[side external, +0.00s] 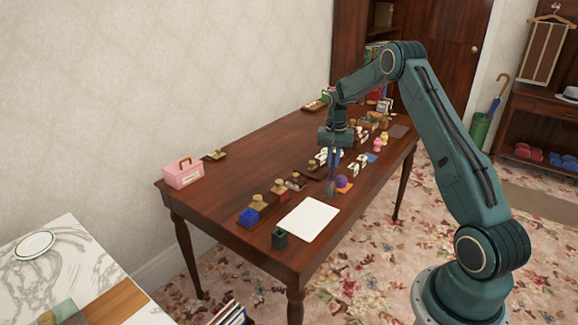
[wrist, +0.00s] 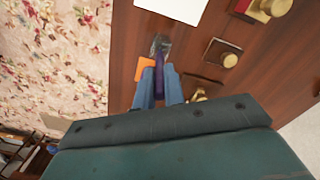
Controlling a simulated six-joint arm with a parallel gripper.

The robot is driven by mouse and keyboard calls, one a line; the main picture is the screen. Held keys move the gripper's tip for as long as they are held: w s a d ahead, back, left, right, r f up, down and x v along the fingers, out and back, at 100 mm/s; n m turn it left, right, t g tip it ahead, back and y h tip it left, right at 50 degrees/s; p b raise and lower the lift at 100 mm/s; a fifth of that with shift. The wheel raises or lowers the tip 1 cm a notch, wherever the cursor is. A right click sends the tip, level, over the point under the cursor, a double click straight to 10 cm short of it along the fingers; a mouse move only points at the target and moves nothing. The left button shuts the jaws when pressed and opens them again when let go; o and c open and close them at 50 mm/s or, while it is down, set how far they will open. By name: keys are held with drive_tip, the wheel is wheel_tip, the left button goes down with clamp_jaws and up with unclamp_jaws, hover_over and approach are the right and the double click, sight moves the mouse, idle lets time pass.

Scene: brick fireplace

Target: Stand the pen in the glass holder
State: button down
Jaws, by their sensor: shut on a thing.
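My gripper (wrist: 160,88) points down over the table and is shut on a slim purple pen (wrist: 159,80), seen between the blue fingers in the wrist view. In the side view my gripper (side external: 334,170) is above the middle of the table. A greyish, see-through piece (wrist: 160,46) is at the pen's far end and looks like the glass holder. In the side view it shows just below the fingers (side external: 331,189). I cannot tell whether the pen's lower end is inside it or only in front of it.
Several stamps and small blocks line the table behind. A pink box (side external: 183,174) stands at the left.

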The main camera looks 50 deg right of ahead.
hover_over(331, 184)
drive_tip(key=shift+d+f, duration=0.15)
drive_tip(key=shift+f, duration=2.2)
drive_tip(key=c, duration=1.4)
unclamp_jaws()
wheel_tip(331, 184, up, 13)
drive_tip(key=shift+r, duration=0.4)
